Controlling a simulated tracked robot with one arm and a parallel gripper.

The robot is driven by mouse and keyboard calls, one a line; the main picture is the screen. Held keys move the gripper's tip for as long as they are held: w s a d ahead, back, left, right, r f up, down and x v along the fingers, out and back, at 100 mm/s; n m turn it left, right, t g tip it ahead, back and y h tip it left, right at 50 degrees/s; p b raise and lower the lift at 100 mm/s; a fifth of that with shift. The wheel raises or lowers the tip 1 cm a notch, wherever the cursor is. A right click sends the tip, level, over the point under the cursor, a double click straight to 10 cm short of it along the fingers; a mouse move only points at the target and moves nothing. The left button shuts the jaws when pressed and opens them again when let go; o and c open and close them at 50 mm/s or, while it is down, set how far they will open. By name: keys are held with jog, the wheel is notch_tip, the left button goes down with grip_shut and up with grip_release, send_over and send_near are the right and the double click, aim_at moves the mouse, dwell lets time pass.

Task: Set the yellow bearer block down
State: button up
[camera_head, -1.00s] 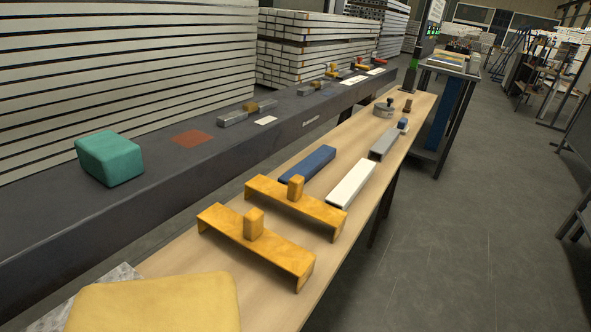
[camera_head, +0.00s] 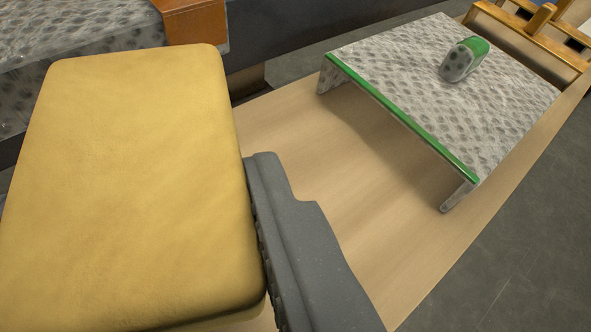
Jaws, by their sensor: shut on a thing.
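The yellow bearer block (camera_head: 125,185) is a large rounded pad that fills the left of the view, close to the camera. One dark grey jaw of my gripper (camera_head: 290,235) presses along its right side; the other jaw is not visible. My gripper is shut on the block. Pale wooden bench top (camera_head: 345,200) shows to the right of the block and jaw. The block's underside is hidden, so I cannot tell whether it touches the bench.
A speckled grey channel plate (camera_head: 420,85) with a green front edge and a green-topped knob (camera_head: 465,58) stands on the bench. Yellow brackets (camera_head: 530,35) lie behind it. An orange block (camera_head: 195,22) and a speckled grey piece (camera_head: 80,45) are at upper left. Bare bench lies before the plate.

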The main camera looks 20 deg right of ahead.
notch_tip(320, 180, down, 10)
jog(key=b, duration=0.5)
jog(key=shift+f+b, duration=0.15)
jog(key=shift+b, duration=0.25)
jog(key=o, duration=1)
jog(key=shift+p+v, duration=1.9)
jog(key=shift+v, duration=4.15)
jog(key=shift+d, duration=0.1)
